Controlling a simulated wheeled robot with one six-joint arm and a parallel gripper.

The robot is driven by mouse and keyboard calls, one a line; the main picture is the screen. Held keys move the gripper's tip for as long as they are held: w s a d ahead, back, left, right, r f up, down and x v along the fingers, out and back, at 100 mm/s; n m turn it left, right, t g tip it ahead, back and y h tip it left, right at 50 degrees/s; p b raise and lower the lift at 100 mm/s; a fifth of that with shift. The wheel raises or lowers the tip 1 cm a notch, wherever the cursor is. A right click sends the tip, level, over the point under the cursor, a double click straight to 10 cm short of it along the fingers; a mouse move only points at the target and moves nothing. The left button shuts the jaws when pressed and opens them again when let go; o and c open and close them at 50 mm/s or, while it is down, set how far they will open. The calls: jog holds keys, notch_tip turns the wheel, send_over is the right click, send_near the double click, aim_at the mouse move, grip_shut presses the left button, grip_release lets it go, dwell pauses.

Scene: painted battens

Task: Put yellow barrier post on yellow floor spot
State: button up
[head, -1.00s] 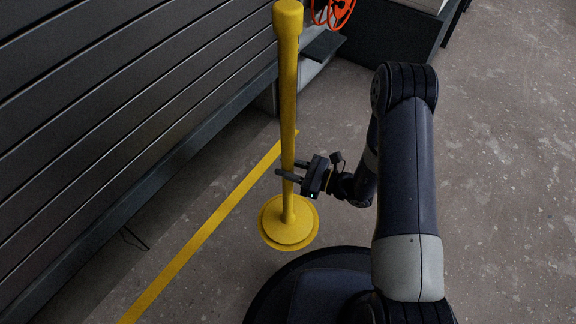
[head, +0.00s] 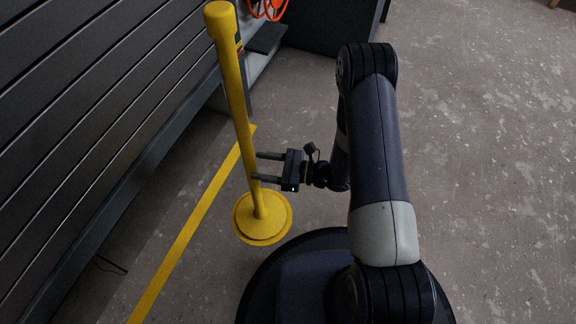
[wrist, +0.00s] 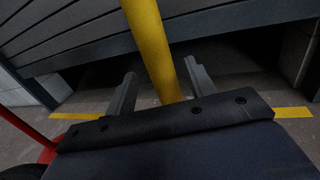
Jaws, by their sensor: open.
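The yellow barrier post (head: 233,85) stands upright on its round base beside my base. A flat yellow disc, seemingly the yellow floor spot (head: 288,213), shows as a rim around the post's base, which covers most of it. My gripper (head: 255,166) is open at the lower part of the post, with its fingertips close to the shaft. I cannot tell whether the lower finger touches it. In the wrist view the post (wrist: 152,45) rises between the two spread fingers (wrist: 160,85), with gaps on both sides.
A dark slatted wall or bench (head: 90,130) runs along the left. A yellow floor line (head: 190,228) passes left of the post. An orange-red wheel-like object (head: 268,8) and a dark box (head: 330,25) are at the back. The floor on the right is clear.

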aim_at(251, 165)
jog(key=s+d+p, duration=0.1)
jog(key=d, duration=0.7)
jog(key=shift+p, duration=0.35)
jog(key=shift+s+a, duration=0.1)
jog(key=a+b, duration=0.1)
jog(key=a, duration=0.3)
jog(key=w+a+b, duration=0.1)
jog(key=a, duration=0.2)
jog(key=a+b, duration=0.1)
jog(key=a, duration=0.3)
jog(key=shift+w+a+f, duration=0.1)
jog(key=shift+w+a, duration=0.25)
jog(key=shift+w, duration=0.05)
jog(key=shift+d, duration=0.1)
